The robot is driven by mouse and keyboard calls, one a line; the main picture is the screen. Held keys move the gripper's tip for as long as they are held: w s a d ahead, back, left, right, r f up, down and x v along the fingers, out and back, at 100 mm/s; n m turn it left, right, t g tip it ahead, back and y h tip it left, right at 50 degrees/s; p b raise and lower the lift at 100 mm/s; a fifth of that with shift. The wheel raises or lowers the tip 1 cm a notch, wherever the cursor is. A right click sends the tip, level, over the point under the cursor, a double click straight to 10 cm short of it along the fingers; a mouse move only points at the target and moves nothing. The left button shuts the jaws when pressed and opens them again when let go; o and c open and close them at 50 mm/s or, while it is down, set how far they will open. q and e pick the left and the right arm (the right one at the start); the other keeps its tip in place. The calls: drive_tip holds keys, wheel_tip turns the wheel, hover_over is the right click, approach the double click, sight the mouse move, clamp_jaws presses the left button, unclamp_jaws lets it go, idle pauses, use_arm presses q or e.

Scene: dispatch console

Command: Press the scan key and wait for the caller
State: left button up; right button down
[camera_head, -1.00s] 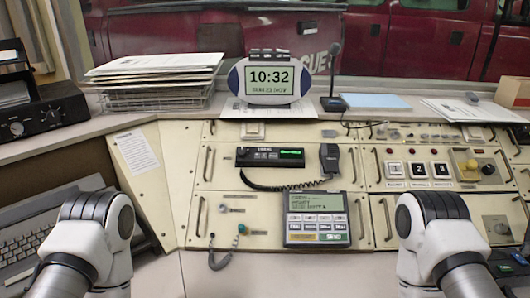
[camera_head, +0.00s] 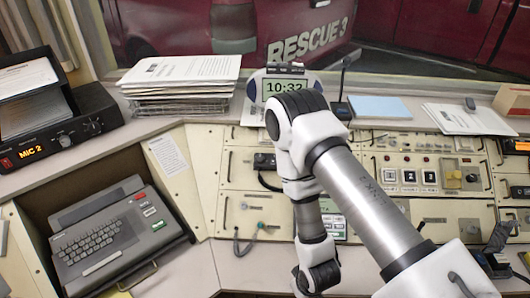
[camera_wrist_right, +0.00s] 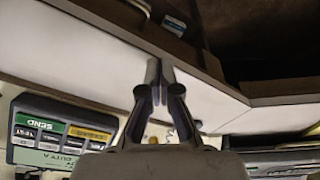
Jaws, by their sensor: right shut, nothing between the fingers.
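The keypad unit (camera_head: 335,227) on the console is mostly hidden behind my right arm in the head view. Part of it shows upside down at the left of the right wrist view (camera_wrist_right: 58,135), with a green SEND key and a yellow key beside it. I cannot read a scan key in any view. My right gripper (camera_wrist_right: 160,72) is shut and empty, to one side of the unit, over the pale front edge. In the head view my right arm bends over the console and down to the front, and its fingertips cannot be made out. My left gripper is not in view.
A keyboard terminal (camera_head: 110,237) sits in the left recess. A clock (camera_head: 283,84) reading 10:32, paper trays (camera_head: 180,100) and a microphone (camera_head: 341,108) stand on the back ledge. A radio (camera_head: 62,136) reads MIC 2. Numbered buttons (camera_head: 410,176) are at the right.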

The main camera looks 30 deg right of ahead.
drive_tip(key=w+d+r+t, duration=0.1)
drive_tip(key=w, duration=0.2)
drive_tip(key=w+r+n+t, duration=0.1)
drive_tip(key=w, duration=0.2)
drive_tip(key=w+d+r+t, duration=0.1)
drive_tip(key=w, duration=0.2)
drive_tip(key=shift+w+d+r+h, duration=0.1)
drive_tip(key=shift+d+r+h, duration=0.05)
drive_tip(key=shift+d+h, duration=0.2)
drive_tip(key=w+d+r+n+t+h, duration=0.2)
drive_tip(key=w+d+r+t, duration=0.2)
drive_tip(key=w+r, duration=0.4)
drive_tip(key=w+d+r+n+t+h, duration=0.1)
drive_tip(key=w+d+r+t+h, duration=0.2)
drive_tip(key=w+r, duration=0.6)
wheel_tip(320, 180, up, 4)
drive_tip(key=shift+w+d+f+n+t, duration=0.15)
drive_tip(key=shift+d+n+t, duration=0.25)
drive_tip(key=shift+d+t, duration=0.4)
drive_tip(key=shift+f, duration=0.1)
drive_tip(key=shift+w+d+f+b, duration=0.4)
drive_tip(key=shift+w+f+b, duration=0.3)
drive_tip(key=shift+f+b, duration=0.4)
drive_tip(key=shift+w+d+f+b, duration=0.45)
drive_tip(key=shift+w+f+b, duration=0.25)
drive_tip(key=shift+f, duration=0.65)
drive_tip(key=shift+w+d+f+b, duration=0.4)
drive_tip(key=shift+w+f+b, duration=0.25)
drive_tip(key=shift+f+b, duration=0.5)
drive_tip(key=shift+f, duration=0.2)
